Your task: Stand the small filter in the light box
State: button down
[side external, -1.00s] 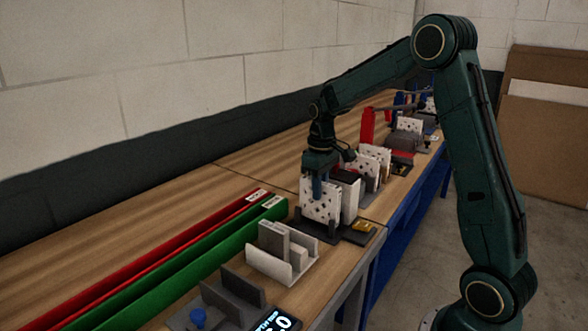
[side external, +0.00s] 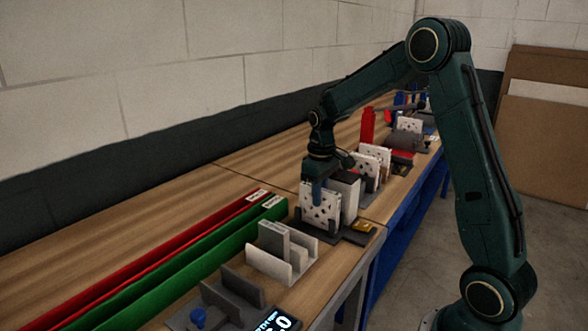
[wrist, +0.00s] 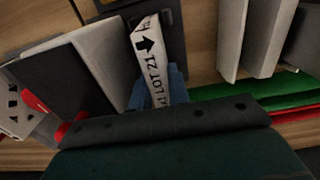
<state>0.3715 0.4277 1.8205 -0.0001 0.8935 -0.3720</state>
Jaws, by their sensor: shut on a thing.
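My gripper (side external: 317,190) points down over the dark holder (side external: 338,235) and is shut on a white filter with dark spots on its face (side external: 325,207). The filter stands upright at the dark holder, and its lower edge is hard to make out. In the wrist view, its white top edge (wrist: 149,55) carries an arrow and lot lettering and lies between my blue fingers (wrist: 160,98). The light box (side external: 268,265) stands in front of the dark holder, with grey upright pieces in it. Its pale walls also show in the wrist view (wrist: 232,40).
More spotted filters (side external: 375,158) stand in a row behind. Green (side external: 180,262) and red (side external: 160,245) rails run along the left. A dark fixture with a blue knob (side external: 198,317) and a lit display (side external: 278,320) are at the front. The wooden bench left of the rails is clear.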

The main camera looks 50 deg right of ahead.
jog(key=shift+f, duration=0.1)
jog(key=c, duration=1.3)
grip_release()
jog(key=shift+o, duration=0.2)
jog(key=shift+r, duration=0.2)
notch_tip(320, 180, up, 14)
jog(key=shift+f, duration=0.25)
